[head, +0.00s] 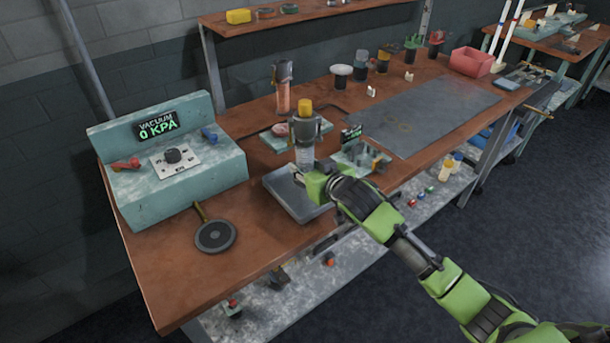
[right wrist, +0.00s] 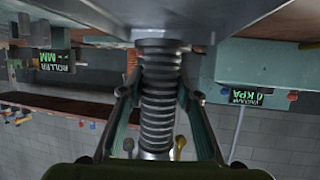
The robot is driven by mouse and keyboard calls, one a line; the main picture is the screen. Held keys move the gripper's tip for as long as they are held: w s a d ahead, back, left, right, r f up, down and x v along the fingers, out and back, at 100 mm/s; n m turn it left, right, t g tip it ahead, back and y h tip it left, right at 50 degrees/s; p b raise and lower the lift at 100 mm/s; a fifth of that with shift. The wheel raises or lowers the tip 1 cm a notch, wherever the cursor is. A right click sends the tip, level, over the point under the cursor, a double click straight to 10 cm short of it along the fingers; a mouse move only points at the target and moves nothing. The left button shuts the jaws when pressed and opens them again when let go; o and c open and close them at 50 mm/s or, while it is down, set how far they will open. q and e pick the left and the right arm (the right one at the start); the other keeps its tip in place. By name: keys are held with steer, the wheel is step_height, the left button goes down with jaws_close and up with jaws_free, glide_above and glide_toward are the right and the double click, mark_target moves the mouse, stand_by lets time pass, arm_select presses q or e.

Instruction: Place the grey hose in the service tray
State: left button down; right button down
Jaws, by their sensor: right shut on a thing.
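The grey hose (right wrist: 160,105) is a ribbed tube with smooth metal ends. My right gripper (head: 304,172) is shut around it, one finger on each side in the right wrist view. In the head view the hose (head: 305,155) stands about upright above the service tray, its lower part hidden by my gripper. The service tray (head: 284,200) is a shallow grey tray on the bench near the front edge. In the inverted wrist view the hose end reaches the grey tray surface (right wrist: 100,10); I cannot tell whether they touch. My left gripper is not in view.
A teal vacuum console (head: 195,185) stands left of the tray, with a round black pad (head: 215,236) in front. A yellow-topped holder (head: 304,115) is close behind the hose. A teal block fixture (head: 362,157) is at the right. A grey mat (head: 425,115) lies beyond.

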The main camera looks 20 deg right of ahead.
steer(key=shift+w+f, duration=0.15)
steer(key=shift+w, duration=0.05)
steer(key=shift+w+f+p, duration=0.15)
steer(key=shift+f+p, duration=0.2)
steer(key=shift+f, duration=1.35)
steer(key=shift+f, duration=0.15)
steer(key=c, duration=1.5)
jaws_free()
steer(key=shift+f, duration=0.1)
steer(key=shift+r, duration=0.2)
steer(key=v, duration=1.2)
steer(key=shift+b, duration=0.4)
